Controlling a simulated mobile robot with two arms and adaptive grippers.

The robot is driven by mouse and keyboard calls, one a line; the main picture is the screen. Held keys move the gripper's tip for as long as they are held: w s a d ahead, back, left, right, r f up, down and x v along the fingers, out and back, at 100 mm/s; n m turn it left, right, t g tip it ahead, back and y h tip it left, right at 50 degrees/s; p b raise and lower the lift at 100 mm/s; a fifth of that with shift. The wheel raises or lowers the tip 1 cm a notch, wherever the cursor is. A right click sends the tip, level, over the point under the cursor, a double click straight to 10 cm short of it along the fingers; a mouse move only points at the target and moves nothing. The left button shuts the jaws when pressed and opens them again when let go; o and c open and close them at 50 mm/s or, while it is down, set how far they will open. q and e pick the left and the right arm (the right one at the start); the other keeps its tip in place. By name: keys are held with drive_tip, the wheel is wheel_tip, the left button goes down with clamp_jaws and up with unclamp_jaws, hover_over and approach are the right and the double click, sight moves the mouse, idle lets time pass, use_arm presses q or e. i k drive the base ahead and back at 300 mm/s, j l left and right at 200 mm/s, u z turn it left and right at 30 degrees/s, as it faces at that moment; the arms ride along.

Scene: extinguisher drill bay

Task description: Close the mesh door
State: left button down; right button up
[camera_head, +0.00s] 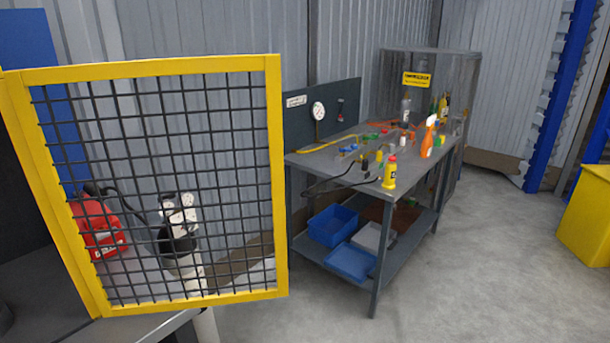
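The mesh door (276,180) fills the left of the head view. It is a yellow frame with black wire mesh, upright, with its left side along a slanting yellow post (45,190). I cannot tell how far it stands open. Behind the mesh is a red extinguisher-like body (97,230) with a black hose. A white arm of mine comes up from below, behind the door, to a black end with pale round parts; I take this as my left gripper (178,206). The mesh hides its fingers and any contact with the door. My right gripper is out of view.
A yellow bin (587,215) stands far right. The floor between is clear.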

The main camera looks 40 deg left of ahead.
sight(18, 82)
drive_tip(key=i+u, duration=0.45)
drive_tip(key=i+l+u, duration=0.2)
drive_tip(key=u, duration=0.2)
drive_tip(key=i+l+u, duration=0.3)
drive_tip(key=i+u, duration=0.3)
drive_tip(key=u, duration=0.35)
drive_tip(key=i+l+u, duration=0.15)
drive_tip(key=u, duration=0.3)
drive_tip(key=i+l+u, duration=0.1)
drive_tip(key=l+u, duration=0.15)
drive_tip(key=u, duration=0.25)
drive_tip(key=i+l+u, duration=0.1)
drive_tip(key=u, duration=0.4)
drive_tip(key=i+l+u, duration=0.15)
drive_tip(key=u, duration=0.3)
drive_tip(key=i+l+u, duration=0.1)
drive_tip(key=l+u, duration=0.6)
drive_tip(key=u, duration=0.15)
drive_tip(key=i+l+u, duration=0.1)
drive_tip(key=l+u, duration=0.35)
drive_tip(key=j, duration=0.1)
